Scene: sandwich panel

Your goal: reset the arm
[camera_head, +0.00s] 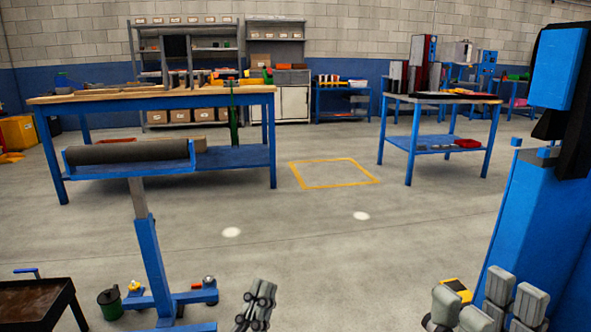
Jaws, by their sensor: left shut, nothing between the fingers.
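My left gripper (257,305) is at the bottom edge, left of the picture's middle. Its dark grey fingers are close together, shut with nothing between them. It is above the bare floor, apart from any object. My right gripper (487,306) is at the bottom right, in front of a blue structure. Several grey finger parts show there, cut off by the lower edge. I cannot tell whether it is open or shut. Most of both arms is outside the picture.
A blue roller stand (148,245) stands at the left, in front of a wood-topped workbench (150,97). A dark tray cart (35,300) is at the lower left. Another blue table (440,98) is at the right. The floor around the yellow square (334,186) is clear.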

